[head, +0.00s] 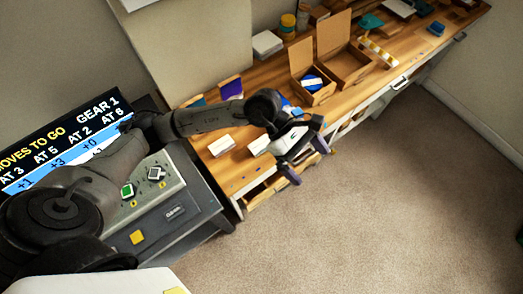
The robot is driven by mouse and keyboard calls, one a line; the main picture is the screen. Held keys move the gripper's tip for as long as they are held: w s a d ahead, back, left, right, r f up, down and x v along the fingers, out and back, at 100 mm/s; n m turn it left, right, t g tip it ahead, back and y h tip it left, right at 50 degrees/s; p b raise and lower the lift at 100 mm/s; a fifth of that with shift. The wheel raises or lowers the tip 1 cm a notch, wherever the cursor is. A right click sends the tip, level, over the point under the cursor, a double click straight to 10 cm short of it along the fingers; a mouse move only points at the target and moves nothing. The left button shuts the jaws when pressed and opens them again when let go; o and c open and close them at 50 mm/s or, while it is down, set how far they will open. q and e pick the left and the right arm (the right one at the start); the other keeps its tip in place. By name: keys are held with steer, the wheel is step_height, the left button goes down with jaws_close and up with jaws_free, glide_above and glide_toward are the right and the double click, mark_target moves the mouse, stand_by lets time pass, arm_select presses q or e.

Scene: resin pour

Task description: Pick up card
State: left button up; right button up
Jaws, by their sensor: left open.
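My left gripper (307,162) is open and empty, over the front edge of the wooden workbench (234,180). Its two dark fingers point down and to the right. A small white block or card stack (221,145) lies on the bench left of the gripper. A second white piece (259,145) lies just left of the gripper, partly hidden behind it. I cannot tell which of these is the card. My right gripper is not in view.
A control box (172,212) with a green button and a display (62,145) stand at the left. Open cardboard boxes (347,66) stand farther back on the bench. A white stack (267,44) lies near the wall. The carpet (390,190) in front is clear.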

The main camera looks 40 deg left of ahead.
arm_select(q)
steer(key=w+a+f+m+y+b, duration=0.2)
steer(key=w+a+f+y+b, duration=0.1)
steer(key=a+f+y, duration=0.4)
steer(key=y+b, duration=0.2)
steer(key=y, duration=0.3)
glide_above(261, 145)
step_height(261, 145, down, 8)
steer(key=shift+d+f, duration=0.1)
steer(key=shift+f, duration=3.35)
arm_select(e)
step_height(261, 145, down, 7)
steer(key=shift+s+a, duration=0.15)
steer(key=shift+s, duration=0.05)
arm_select(q)
steer(key=shift+f+b, duration=0.25)
steer(key=shift+b, duration=0.3)
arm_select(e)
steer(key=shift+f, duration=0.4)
